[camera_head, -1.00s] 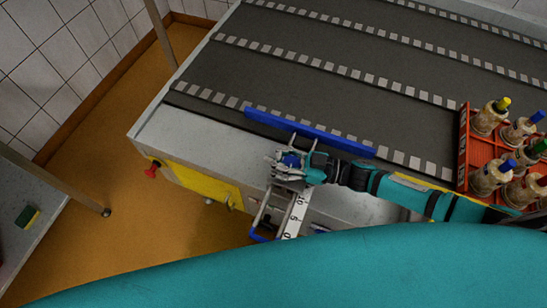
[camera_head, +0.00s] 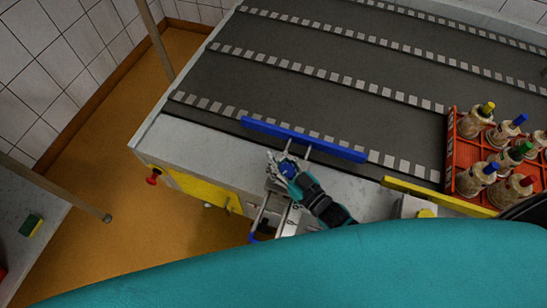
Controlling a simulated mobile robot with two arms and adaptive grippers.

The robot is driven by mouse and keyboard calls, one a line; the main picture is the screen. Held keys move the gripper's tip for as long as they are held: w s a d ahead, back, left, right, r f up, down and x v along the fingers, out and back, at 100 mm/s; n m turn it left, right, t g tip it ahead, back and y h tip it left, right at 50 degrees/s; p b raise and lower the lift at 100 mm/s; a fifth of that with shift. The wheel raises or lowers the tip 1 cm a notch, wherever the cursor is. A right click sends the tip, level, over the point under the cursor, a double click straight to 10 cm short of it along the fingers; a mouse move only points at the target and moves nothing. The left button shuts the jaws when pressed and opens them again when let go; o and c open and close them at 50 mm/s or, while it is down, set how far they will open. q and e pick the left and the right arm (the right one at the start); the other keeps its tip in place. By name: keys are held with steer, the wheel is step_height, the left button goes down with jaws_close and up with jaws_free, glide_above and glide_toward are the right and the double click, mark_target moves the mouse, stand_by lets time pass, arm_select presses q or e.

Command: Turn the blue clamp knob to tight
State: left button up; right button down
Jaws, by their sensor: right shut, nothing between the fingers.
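The blue clamp knob (camera_head: 288,169) shows small and partly covered at the front edge of the conveyor table, near the rods of the blue guide rail (camera_head: 303,138). My right gripper (camera_head: 279,161) is at the knob, with its fingers beside or around it; I cannot tell whether they touch it. The gripper is shut with nothing held between the fingers. My left gripper is not in view.
A red crate (camera_head: 449,165) with several capped moulds stands at the right on the belt. A yellow rail (camera_head: 436,196) lies in front of it. A red button (camera_head: 152,180) is on the table's left front. A sponge (camera_head: 31,225) lies on a side table at far left.

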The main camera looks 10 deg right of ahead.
steer(key=shift+s+d+f+m+h, duration=0.1)
steer(key=shift+d+f+m+h, duration=0.1)
steer(key=shift+f+m+h, duration=0.15)
steer(key=shift+r, duration=0.1)
steer(key=c, duration=1.2)
jaws_free()
steer(key=shift+s+d+r+t, duration=0.1)
steer(key=shift+s+r+t, duration=0.05)
steer(key=shift+t, duration=0.15)
steer(key=shift+c, duration=0.2)
steer(key=shift+o, duration=1.5)
steer(key=shift+r, duration=0.1)
steer(key=v, duration=1.1)
steer(key=shift+s, duration=0.35)
steer(key=shift+o, duration=0.3)
